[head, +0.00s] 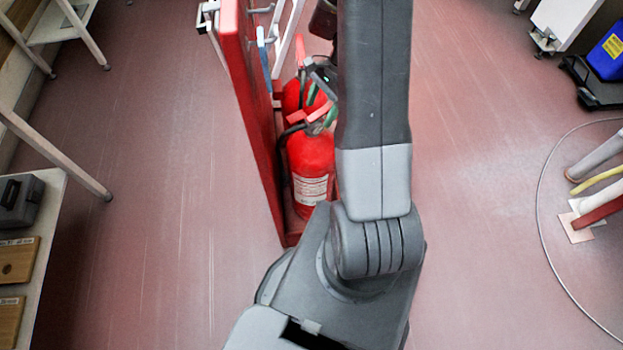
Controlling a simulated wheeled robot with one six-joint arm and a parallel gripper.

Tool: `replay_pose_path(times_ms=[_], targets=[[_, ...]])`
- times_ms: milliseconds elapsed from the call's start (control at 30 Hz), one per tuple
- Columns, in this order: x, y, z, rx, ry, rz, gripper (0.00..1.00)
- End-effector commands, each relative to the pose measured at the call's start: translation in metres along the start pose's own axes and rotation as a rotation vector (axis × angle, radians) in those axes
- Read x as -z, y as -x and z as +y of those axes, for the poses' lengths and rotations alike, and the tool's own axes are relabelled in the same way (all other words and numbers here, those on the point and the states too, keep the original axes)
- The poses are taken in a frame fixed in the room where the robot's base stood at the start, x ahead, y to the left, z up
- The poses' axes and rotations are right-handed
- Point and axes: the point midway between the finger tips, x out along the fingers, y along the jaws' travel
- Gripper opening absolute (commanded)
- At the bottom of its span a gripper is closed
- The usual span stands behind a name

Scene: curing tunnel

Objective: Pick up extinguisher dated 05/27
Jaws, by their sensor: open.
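Two red fire extinguishers stand on a red stand, one behind the other. The front extinguisher (311,160) has a white label with small print; I cannot read a date on it. The rear extinguisher (291,97) is mostly hidden by the front one, and no label shows. My gripper (321,80) shows only in part, left of my arm link, close above the extinguishers' handles. It looks open, with nothing seen held. I cannot tell whether it touches a handle. My arm covers the right side of the stand.
The red stand's upright panel (249,100) rises along the left of the extinguishers. A bench (48,225) with a grey box and wooden blocks is at left. At right are a blue container (609,50) on a black base and several pipes (597,153). Floor between is clear.

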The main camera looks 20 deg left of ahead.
Motion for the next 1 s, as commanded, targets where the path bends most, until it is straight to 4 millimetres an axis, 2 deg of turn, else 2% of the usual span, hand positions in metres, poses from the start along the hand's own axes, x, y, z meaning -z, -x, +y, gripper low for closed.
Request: replay_pose_path(times_ms=[400, 700, 767, 1000], targets=[[0.000, -0.048, -0.004, -0.002, 0.000, -0.001, 0.67], [0.000, -0.053, -0.005, 0.000, 0.000, 0.000, 0.67], [0.000, -0.053, -0.005, 0.000, 0.000, 0.000, 0.59], [0.000, -0.053, -0.005, 0.000, 0.000, 0.000, 0.12]])
